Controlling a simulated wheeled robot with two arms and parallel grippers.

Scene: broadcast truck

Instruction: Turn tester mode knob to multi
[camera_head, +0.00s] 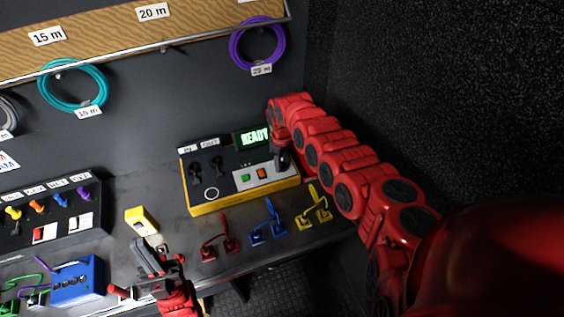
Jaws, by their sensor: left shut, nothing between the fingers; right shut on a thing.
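The tester (228,192) is a yellow box with a black and grey top on the bench, at the middle of the head view. Its screen (254,137) reads READY in green. Two dark knobs or switches (206,169), a white ring, and a green and a red button show on its face. My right gripper (283,164) points down at the tester's right end, shut on what looks like the mode knob. The gripper hides that knob, and its setting cannot be read. My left gripper (150,257) is shut and empty, low over the bench's front edge.
Red (220,240), blue (268,226) and yellow (315,207) cable pieces lie before the tester. A small yellow device (141,220) stands left of it. A black panel with coloured plugs (52,212) and a blue box (78,280) are further left. Cable coils hang behind.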

